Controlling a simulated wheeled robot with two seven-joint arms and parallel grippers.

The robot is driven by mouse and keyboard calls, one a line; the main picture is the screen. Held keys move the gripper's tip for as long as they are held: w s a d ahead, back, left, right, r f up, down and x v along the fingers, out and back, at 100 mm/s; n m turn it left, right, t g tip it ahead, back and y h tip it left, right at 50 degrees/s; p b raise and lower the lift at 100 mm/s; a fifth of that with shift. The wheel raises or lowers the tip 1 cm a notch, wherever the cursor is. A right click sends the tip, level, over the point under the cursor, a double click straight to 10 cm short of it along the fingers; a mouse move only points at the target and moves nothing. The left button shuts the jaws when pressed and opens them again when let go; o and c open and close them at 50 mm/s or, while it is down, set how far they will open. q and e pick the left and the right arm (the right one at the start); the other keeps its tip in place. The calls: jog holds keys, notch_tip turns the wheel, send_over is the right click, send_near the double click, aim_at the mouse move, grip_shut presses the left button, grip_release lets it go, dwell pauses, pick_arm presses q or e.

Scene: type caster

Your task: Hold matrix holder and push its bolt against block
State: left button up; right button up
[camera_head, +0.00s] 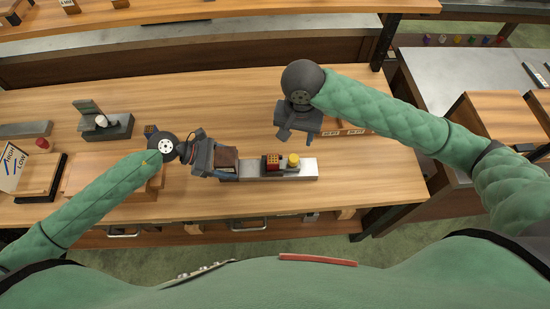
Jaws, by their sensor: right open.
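A brown block (227,156) is at the slab's left end, left of the holder. My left gripper (214,167) is at this brown block; its fingers are partly hidden, so I cannot tell whether they grip it. My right gripper (292,136) is open and empty, just behind and above the holder, apart from it.
A grey-green device (118,127) with a pale knob stands at the left on the wooden table (240,97). Wooden boards and a HIGH/LOW sign (13,163) lie at far left. Small labelled wooden pieces (355,130) lie by my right arm.

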pick_arm(q)
jog(key=o, duration=0.3)
jog(key=shift+a, duration=0.15)
jog(key=v, duration=1.1)
jog(key=shift+a+r, duration=0.25)
jog(key=shift+a, duration=0.05)
